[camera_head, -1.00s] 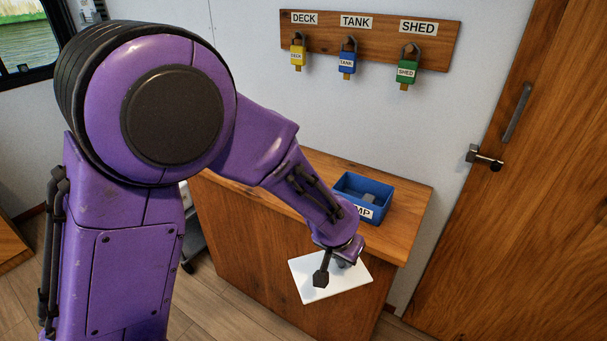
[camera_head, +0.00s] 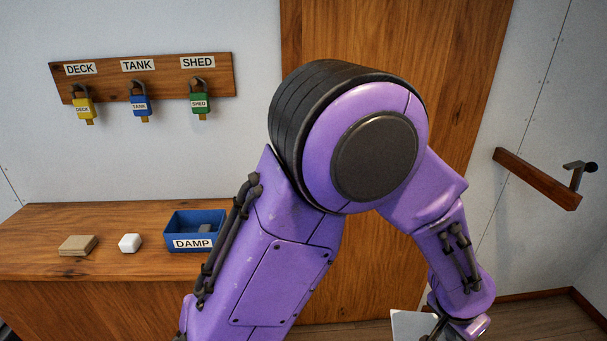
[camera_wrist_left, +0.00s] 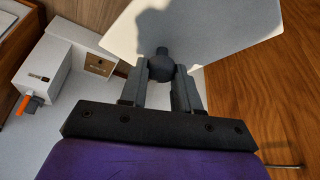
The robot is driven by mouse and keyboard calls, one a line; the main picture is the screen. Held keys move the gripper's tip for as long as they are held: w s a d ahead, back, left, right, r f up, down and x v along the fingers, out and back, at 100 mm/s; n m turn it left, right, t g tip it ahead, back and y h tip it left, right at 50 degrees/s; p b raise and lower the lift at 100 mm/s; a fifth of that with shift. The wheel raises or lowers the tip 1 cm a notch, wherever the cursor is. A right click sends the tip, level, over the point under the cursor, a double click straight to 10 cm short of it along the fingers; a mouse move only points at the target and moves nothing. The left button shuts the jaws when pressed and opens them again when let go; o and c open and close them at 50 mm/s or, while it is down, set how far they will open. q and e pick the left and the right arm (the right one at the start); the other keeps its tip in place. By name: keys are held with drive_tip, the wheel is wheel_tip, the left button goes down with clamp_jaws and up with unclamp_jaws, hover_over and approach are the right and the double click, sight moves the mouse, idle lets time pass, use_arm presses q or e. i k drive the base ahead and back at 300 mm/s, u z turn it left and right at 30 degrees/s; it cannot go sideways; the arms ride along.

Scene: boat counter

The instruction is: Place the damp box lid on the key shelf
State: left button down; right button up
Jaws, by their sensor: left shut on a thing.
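The box lid (camera_head: 408,326) is a thin white plate, partly cut off at the bottom of the head view. In the left wrist view the lid (camera_wrist_left: 212,28) has a dark round knob (camera_wrist_left: 161,67). My left gripper (camera_wrist_left: 162,76) is shut on this knob. The blue DAMP box (camera_head: 194,230) stands open on the counter with a grey piece inside. A small wooden shelf (camera_head: 535,178) with a dark metal fitting is on the right wall, apart from the lid; it may be the key shelf. My right gripper is out of view.
A wooden counter (camera_head: 100,215) holds a tan block (camera_head: 78,245) and a white block (camera_head: 130,243). A wooden board (camera_head: 140,78) carries yellow, blue and green padlocks. A wooden door (camera_head: 470,60) stands behind my arm. White boxes (camera_wrist_left: 45,75) show in the wrist view.

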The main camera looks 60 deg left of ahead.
sight(40, 245)
drive_tip(key=z, duration=0.5)
drive_tip(key=k, duration=1.9)
drive_tip(key=u, duration=2.05)
